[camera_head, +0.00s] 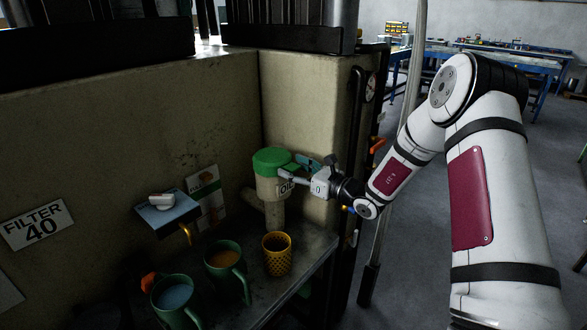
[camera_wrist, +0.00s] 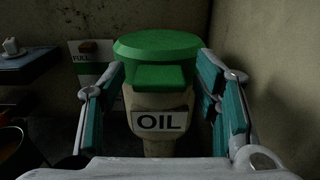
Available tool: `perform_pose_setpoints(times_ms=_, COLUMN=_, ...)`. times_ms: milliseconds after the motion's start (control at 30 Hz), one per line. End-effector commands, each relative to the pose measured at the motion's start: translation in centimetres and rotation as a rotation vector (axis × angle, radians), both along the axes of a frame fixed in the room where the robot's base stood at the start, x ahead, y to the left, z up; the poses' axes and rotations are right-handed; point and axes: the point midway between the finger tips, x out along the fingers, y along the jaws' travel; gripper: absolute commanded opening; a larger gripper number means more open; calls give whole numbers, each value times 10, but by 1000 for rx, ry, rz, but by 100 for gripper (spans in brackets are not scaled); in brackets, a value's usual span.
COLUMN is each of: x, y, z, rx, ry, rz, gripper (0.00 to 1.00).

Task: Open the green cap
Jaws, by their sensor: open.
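The green cap (camera_head: 272,160) sits on top of a pale oil container that bears an OIL label (camera_head: 286,189). In the wrist view the cap (camera_wrist: 158,46) lies flat on the container, with a green tab (camera_wrist: 160,76) sticking out toward me above the OIL label (camera_wrist: 159,121). My gripper (camera_head: 297,171) is at the right side of the container at about cap height. In the wrist view my gripper (camera_wrist: 165,100) is open, with one finger on each side of the tab and label. I see gaps between the fingers and the tab.
A metal shelf below holds two green mugs (camera_head: 224,258) (camera_head: 172,293) and a yellow perforated cup (camera_head: 277,254). A small blue wall shelf (camera_head: 167,212) is at the left. A concrete wall (camera_head: 130,130) stands close behind the container. Open floor lies right.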

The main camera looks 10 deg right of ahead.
Motion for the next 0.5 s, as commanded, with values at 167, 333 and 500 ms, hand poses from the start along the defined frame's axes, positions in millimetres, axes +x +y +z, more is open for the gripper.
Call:
perform_pose_setpoints(times_ms=167, x=5, y=3, z=0, rx=1, ry=1, rz=-1, gripper=57)
perform_pose_setpoints(times_ms=333, x=5, y=3, z=0, rx=1, ry=1, rz=-1, gripper=57)
perform_pose_setpoints(times_ms=500, x=5, y=3, z=0, rx=0, ry=0, rz=-1, gripper=27)
